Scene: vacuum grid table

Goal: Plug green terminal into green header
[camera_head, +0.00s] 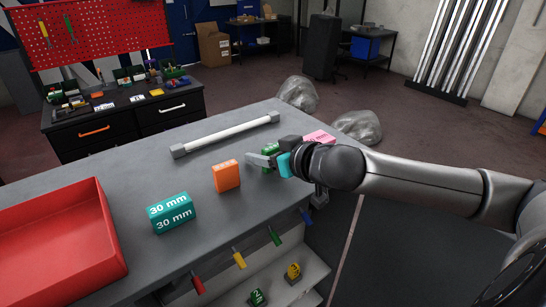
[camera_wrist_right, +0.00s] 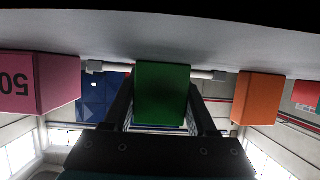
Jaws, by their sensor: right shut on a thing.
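My right gripper (camera_head: 262,158) is at the far right part of the grey table, shut on a green block (camera_head: 269,149). The gripper partly hides the block in the head view. In the right wrist view the green block (camera_wrist_right: 161,88) sits between the two dark fingers. I cannot tell whether it touches the table. A small green piece (camera_head: 275,235) is at the table's front edge, between a yellow and a blue one. I cannot make out which thing is the terminal or the header. My left gripper is not in view.
An orange block (camera_head: 227,176) stands left of the gripper, and a teal "30 mm" block (camera_head: 171,213) farther left. A pink block (camera_head: 319,137) is behind the gripper. A white bar (camera_head: 228,134) lies at the back. A red tray (camera_head: 112,241) fills the left.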

